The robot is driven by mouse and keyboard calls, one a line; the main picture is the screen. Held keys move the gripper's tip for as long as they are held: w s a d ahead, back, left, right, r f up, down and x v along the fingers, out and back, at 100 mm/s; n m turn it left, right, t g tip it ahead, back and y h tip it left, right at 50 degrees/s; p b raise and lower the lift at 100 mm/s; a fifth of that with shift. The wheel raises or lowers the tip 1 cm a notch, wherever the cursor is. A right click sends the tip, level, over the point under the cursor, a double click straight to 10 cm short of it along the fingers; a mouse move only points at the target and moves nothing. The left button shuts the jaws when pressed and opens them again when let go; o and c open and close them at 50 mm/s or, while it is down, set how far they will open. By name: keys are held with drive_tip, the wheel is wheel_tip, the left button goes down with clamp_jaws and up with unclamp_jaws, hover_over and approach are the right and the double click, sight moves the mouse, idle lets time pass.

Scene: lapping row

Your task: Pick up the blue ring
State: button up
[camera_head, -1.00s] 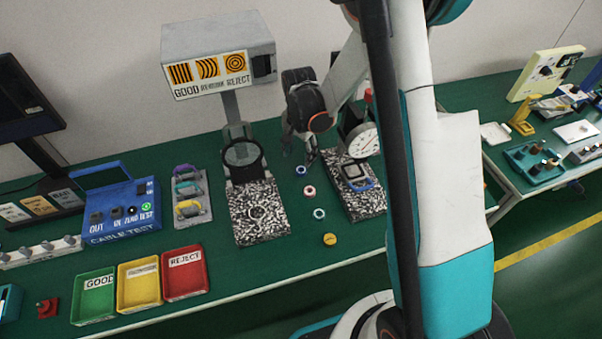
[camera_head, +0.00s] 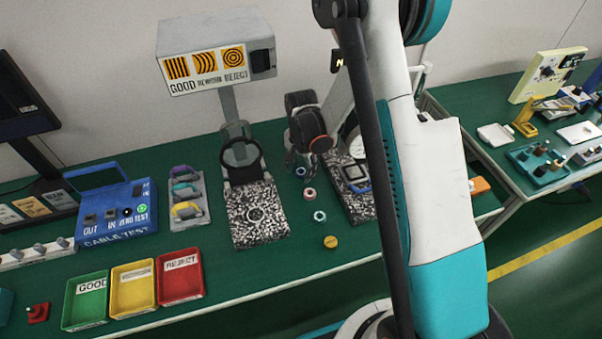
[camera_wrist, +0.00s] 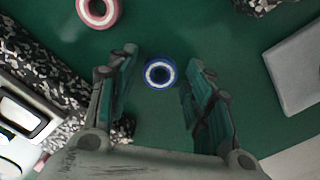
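The blue ring (camera_wrist: 160,73) lies flat on the green bench top in the wrist view, with a pale inner rim and a dark centre. It also shows small in the head view (camera_head: 300,171), just beside my gripper's fingers. My gripper (camera_wrist: 160,72) is open, with one finger on each side of the ring in the picture. I see no contact between the fingers and the ring. In the head view my gripper (camera_head: 298,160) points down over the bench, partly hidden by its own wrist.
A pink ring (camera_head: 309,194), a teal ring (camera_head: 320,216) and a yellow disc (camera_head: 330,242) lie nearby. The pink ring also shows in the wrist view (camera_wrist: 98,12). Speckled stone plates stand left (camera_head: 258,215) and right (camera_head: 358,205). Green, yellow and red trays (camera_head: 181,302) sit front left.

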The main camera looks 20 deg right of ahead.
drive_tip(key=c, duration=0.6)
